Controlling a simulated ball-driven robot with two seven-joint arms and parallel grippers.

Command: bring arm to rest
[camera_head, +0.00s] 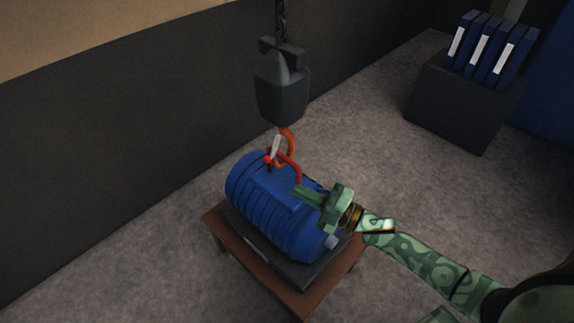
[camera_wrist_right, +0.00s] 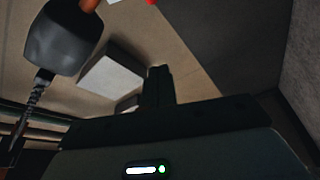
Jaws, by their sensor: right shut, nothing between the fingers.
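My right gripper (camera_head: 308,196) is shut and empty in the head view, over the right part of a blue ribbed casting (camera_head: 263,205). Whether it touches the casting I cannot tell. My green patterned right arm comes in from the lower right. In the right wrist view the shut fingers (camera_wrist_right: 158,85) show dark, with nothing between them. My left gripper is in neither view.
The blue casting lies on a dark plate on a brown table (camera_head: 293,296). A grey hoist block (camera_head: 282,90) with an orange hook (camera_head: 290,142) hangs above; the block also shows in the wrist view (camera_wrist_right: 62,38). A red sling (camera_head: 289,164) is near the hook. Blue binders (camera_head: 490,50) stand on a dark cabinet (camera_head: 462,103).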

